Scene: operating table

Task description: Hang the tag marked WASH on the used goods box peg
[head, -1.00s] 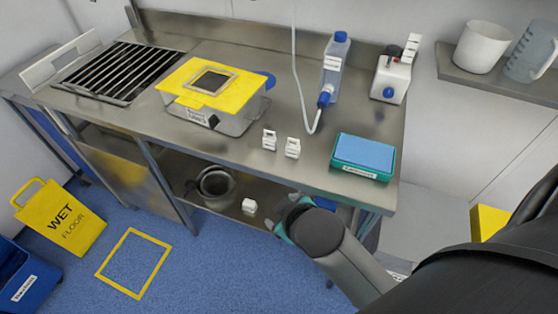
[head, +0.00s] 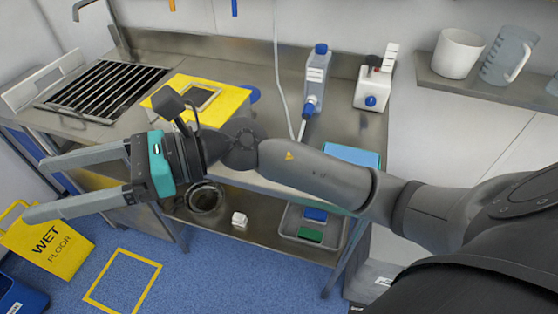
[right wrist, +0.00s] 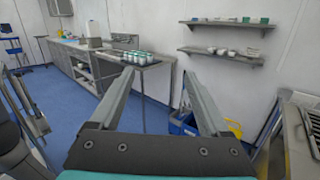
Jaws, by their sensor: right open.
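My right gripper (head: 34,190) is open and empty, reaching left in front of the steel counter in the head view. In the right wrist view its two fingers (right wrist: 157,76) stand wide apart with nothing between them. I cannot make out the tag marked WASH now. The two small white labelled pieces seen earlier on the counter's front are hidden behind my right arm. My left gripper is not in view.
A blue-capped bottle (head: 317,74) and a white device (head: 372,84) stand at the counter's back. A blue-topped tray (head: 352,156) is partly behind my arm. A small white piece (head: 239,219) lies on the lower shelf.

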